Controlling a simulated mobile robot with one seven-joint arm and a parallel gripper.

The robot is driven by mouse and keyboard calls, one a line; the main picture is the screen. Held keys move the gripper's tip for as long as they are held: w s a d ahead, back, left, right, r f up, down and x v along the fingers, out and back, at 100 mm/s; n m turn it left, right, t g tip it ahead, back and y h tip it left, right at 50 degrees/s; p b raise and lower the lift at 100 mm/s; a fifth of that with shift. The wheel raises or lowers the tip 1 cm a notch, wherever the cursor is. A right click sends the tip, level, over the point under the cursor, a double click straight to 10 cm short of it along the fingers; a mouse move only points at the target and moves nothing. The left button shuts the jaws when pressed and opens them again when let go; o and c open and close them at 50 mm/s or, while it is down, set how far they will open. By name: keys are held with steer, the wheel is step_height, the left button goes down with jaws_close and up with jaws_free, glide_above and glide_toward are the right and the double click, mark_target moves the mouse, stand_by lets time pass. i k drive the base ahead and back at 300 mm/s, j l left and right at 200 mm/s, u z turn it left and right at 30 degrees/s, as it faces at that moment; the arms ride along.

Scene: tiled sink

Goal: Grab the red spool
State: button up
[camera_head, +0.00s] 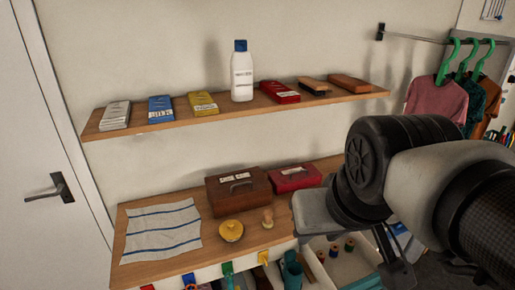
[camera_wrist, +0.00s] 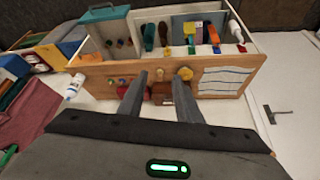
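Several small spools stand in a pale open bin below the lower shelf in the head view. One reddish spool (camera_head: 333,251) is among them, though at this size its exact colour is hard to tell. The spools show as tiny dark and coloured dots in the bin near the teal handle in the wrist view, where I cannot pick out the red one. My gripper (camera_wrist: 162,76) is open, with two dark fingers apart and nothing between them. It points at the lower shelf and is well away from the spools.
The lower shelf (camera_head: 150,272) holds a striped cloth (camera_head: 160,231), a yellow round tin (camera_head: 230,231), a brown box (camera_head: 238,189) and a red box (camera_head: 294,178). An upper shelf (camera_head: 230,116) carries a white bottle (camera_head: 242,75) and several small packs. Clothes (camera_head: 436,101) hang at right.

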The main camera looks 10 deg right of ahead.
mark_target(321, 255)
steer(key=j+z, duration=0.15)
steer(key=z, duration=0.25)
steer(key=j+z, duration=0.2)
steer(key=z, duration=0.15)
steer(key=j+z, duration=0.2)
steer(key=z, duration=0.2)
steer(key=i+l+z, duration=0.1)
steer(key=i+z, duration=0.5)
steer(key=k, duration=0.1)
